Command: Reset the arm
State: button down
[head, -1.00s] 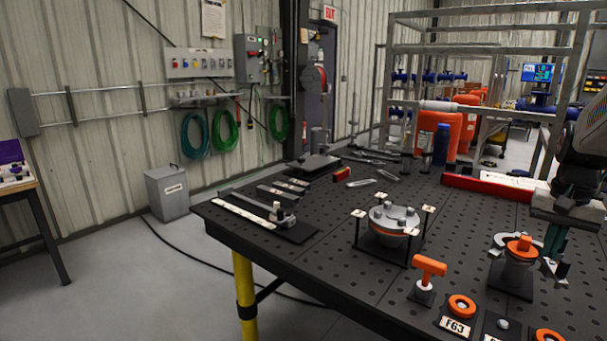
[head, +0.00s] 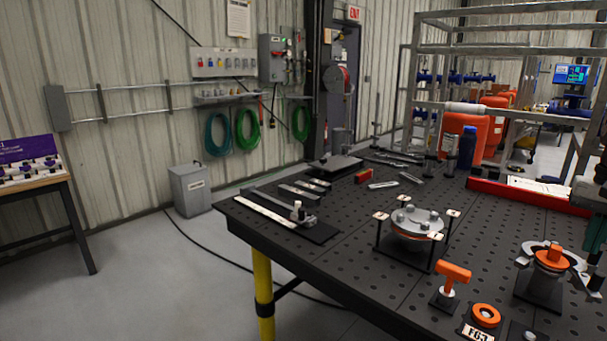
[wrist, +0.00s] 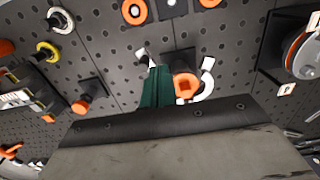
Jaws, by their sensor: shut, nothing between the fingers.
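My gripper (wrist: 155,88) shows in the wrist view as green fingers close together, shut and empty. They reach in beside an orange-capped fixture (wrist: 186,84) with pale clamp arms; I cannot tell whether they touch it. In the head view my arm is at the right edge, mostly cut off by the frame, with a bit of green finger showing. The same orange-capped fixture (head: 553,260) stands on the table just left of it.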

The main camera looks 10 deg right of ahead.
jog(key=s+a+n, duration=0.3)
jog(key=s+a, duration=0.1)
jog(key=a, duration=0.6)
jog(key=s+a+f+n+t, duration=0.1)
jog(key=s+a+n, duration=0.2)
jog(key=a, duration=0.8)
jog(key=s+a+f+n, duration=0.1)
jog(key=s+a+n, duration=0.2)
jog(key=a, duration=0.7)
jog(key=shift+s+a+f+n+t, duration=0.15)
jog(key=shift+s+f+n+t, duration=0.2)
jog(key=shift+s, duration=0.5)
